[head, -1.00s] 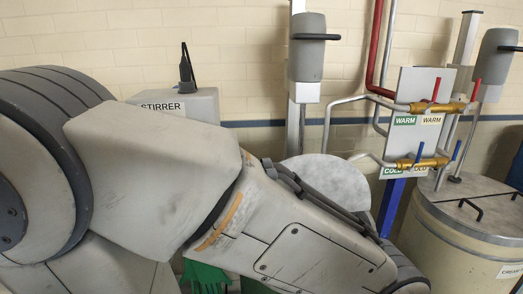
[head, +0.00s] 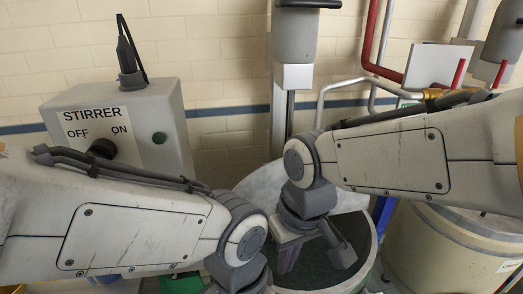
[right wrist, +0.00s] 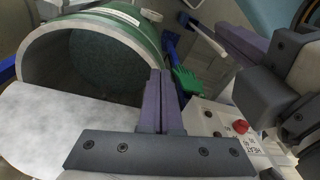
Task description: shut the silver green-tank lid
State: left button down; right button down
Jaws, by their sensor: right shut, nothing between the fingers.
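The silver lid (head: 262,183) stands open at the back of the green tank (head: 369,258), partly hidden by my right arm. In the right wrist view the lid (right wrist: 45,125) is a pale mottled plate beside the tank's open mouth, with the green tank wall (right wrist: 150,38) beyond. My right gripper (head: 287,262) is over the tank mouth. Its purple fingers (right wrist: 160,100) are together and empty. I cannot tell whether they touch the lid. My left wrist is low in the head view, its fingers out of frame. My left gripper (right wrist: 247,45) shows partly in the right wrist view, its opening unclear.
The STIRRER switch box (head: 120,125) stands left of the tank, behind my left arm. A post (head: 290,100) rises behind the lid. Pipes and a valve panel (head: 435,65) are at the right rear. A cream drum (head: 440,250) stands close on the right.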

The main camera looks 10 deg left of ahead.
jog(key=w+a+r+m+t+p, duration=0.15)
jog(key=w+r, duration=0.25)
jog(key=w, duration=0.6)
jog(key=w+a+r+m+p, duration=0.15)
jog(key=w+r, duration=0.25)
jog(key=w, duration=0.6)
jog(key=w+a+r+t+p, duration=0.1)
jog(key=w+a+r, duration=0.25)
jog(key=w, duration=0.65)
notch_tip(320, 180, down, 8)
jog(key=d+p, duration=0.1)
jog(key=p, duration=0.2)
jog(key=shift+s+f, duration=0.2)
jog(key=shift+s, duration=0.25)
